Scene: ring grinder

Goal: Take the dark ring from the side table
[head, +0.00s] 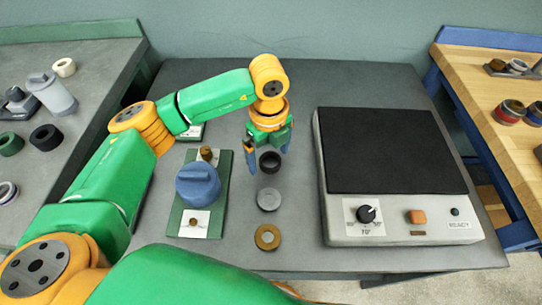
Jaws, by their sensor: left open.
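A dark ring (46,137) lies on the grey side table (103,66) at the left, beside a green ring (10,144). Another dark ring (270,162) is at the middle of the central table, in line with a grey disc (268,199) and a brass ring (267,237). My left gripper (268,158) points down, open, at this second dark ring. Its fingers show at the ring's left and upper right; I cannot tell whether they touch it. My left gripper is well to the right of the side table's dark ring. My right gripper is not in view.
A white machine (400,232) with a black top, a knob and an orange button fills the central table's right. A green plate (222,195) carries a blue knob-like piece (198,184). A wooden table (480,75) at right holds several rings. A grey canister (52,94) stands on the side table.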

